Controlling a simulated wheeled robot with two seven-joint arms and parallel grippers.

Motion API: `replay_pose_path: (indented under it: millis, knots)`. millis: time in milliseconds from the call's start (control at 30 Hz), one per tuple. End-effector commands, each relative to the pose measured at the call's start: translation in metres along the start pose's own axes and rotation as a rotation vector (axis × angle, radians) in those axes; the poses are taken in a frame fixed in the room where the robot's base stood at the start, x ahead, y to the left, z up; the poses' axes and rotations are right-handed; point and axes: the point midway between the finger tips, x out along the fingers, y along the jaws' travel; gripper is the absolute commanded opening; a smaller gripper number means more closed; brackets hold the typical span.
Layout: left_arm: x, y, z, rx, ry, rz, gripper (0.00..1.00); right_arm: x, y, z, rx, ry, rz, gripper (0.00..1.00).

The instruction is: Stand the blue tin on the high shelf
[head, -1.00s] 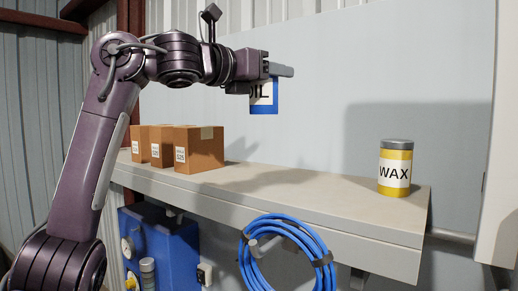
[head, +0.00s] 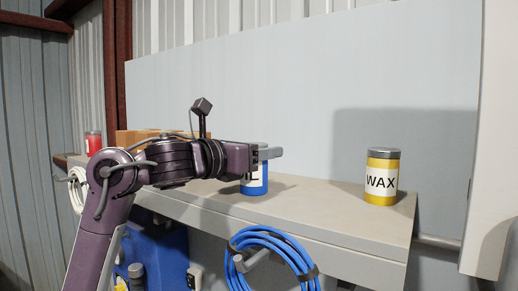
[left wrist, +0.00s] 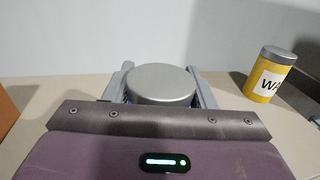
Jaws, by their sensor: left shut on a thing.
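The blue tin (head: 257,187) with a white label is upright, its base at the top of the high shelf (head: 320,207), near the middle. It looks to be touching the shelf. My left gripper (head: 268,154) is shut around the upper part of the tin. In the left wrist view, the tin's grey lid (left wrist: 161,83) lies between the two fingers. The gripper and wrist hide part of the label. My right gripper is in neither view.
A yellow WAX tin (head: 382,178) stands towards the shelf's right end, well apart from the blue tin. Cardboard boxes (head: 135,140) are at the left, partly behind my arm. A red container (head: 93,142) stands farther left. A blue cable coil (head: 270,255) hangs below the shelf's front.

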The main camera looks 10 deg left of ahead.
Motion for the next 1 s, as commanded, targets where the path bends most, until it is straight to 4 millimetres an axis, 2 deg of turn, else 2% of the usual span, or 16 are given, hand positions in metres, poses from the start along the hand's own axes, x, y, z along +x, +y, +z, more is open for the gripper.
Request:
replay_pose_path:
  millis: [367,400,533,900,1000]
  knots:
    - [-0.001,0.0,-0.004,0.001,-0.003,0.001,0.21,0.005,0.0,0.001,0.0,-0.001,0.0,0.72]
    - [0.0,0.0,-0.003,0.001,-0.001,0.0,0.56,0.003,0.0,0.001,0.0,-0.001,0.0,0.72]
    - [0.0,0.0,-0.003,0.0,-0.001,0.0,0.72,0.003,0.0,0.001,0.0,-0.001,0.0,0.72]
    - [-0.001,0.0,0.003,0.0,-0.002,-0.001,0.72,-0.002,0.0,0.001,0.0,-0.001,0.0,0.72]
    - [-0.016,0.001,-0.003,0.005,-0.004,0.002,0.72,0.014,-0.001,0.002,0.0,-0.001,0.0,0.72]
